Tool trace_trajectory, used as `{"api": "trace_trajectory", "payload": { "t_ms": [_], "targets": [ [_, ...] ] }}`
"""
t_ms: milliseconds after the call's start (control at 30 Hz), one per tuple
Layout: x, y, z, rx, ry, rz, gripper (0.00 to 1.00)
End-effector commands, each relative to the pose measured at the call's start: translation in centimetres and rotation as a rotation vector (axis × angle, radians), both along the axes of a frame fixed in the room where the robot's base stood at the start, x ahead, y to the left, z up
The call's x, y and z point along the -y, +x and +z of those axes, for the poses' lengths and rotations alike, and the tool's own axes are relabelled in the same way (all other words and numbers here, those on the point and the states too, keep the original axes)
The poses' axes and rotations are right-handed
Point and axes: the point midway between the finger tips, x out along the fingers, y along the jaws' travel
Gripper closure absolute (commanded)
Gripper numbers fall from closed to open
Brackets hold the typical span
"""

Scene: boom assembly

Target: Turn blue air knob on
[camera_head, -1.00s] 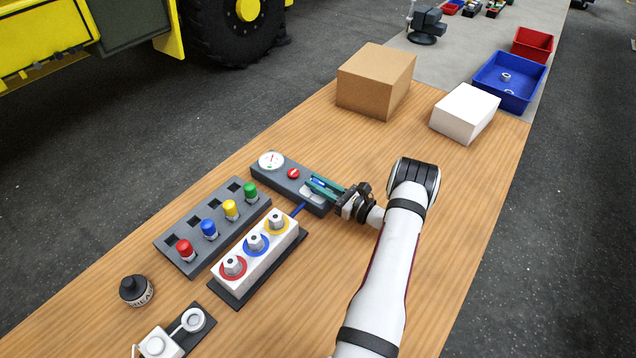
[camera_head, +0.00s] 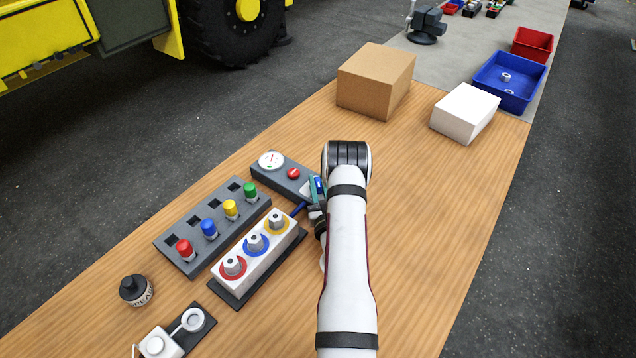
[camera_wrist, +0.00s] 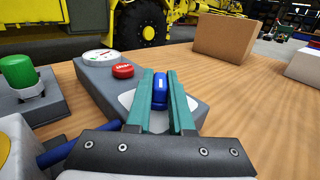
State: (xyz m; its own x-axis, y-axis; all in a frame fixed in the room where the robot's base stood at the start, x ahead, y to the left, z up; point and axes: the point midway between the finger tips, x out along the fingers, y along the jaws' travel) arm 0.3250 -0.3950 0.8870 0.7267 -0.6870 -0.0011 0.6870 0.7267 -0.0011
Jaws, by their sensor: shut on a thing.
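The blue air knob (camera_wrist: 160,90) stands on the right end of a grey control box (camera_head: 269,177). In the wrist view it sits between the two green fingers of my gripper (camera_wrist: 161,82), which is shut on it. In the head view my gripper (camera_head: 318,188) is at that end of the box, mostly hidden behind my arm. The box also carries a round white gauge (camera_wrist: 101,56) and a red button (camera_wrist: 123,71). A blue hose (camera_wrist: 65,151) comes out of the box's near side.
A white block with three ringed hex fittings (camera_head: 270,262) and a grey rack with coloured plugs (camera_head: 187,263) lie beside the box. A cardboard box (camera_head: 362,98), a white box (camera_head: 452,125) and a blue bin (camera_head: 489,90) stand farther back. The table to the right is clear.

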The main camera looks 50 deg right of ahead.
Motion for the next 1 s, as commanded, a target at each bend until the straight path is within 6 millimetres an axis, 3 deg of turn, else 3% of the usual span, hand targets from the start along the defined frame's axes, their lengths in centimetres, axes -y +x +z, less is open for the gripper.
{"api": "trace_trajectory", "payload": {
  "t_ms": [400,900,933,1000],
  "targets": [
    [0.01,0.06,0.05,0.002,-0.001,-0.151,1.00],
    [0.12,0.04,0.07,0.003,-0.002,-0.170,1.00],
    [0.12,0.04,0.08,0.003,-0.002,-0.170,0.78],
    [0.11,0.04,0.07,0.003,-0.002,-0.169,0.66]
  ]
}}
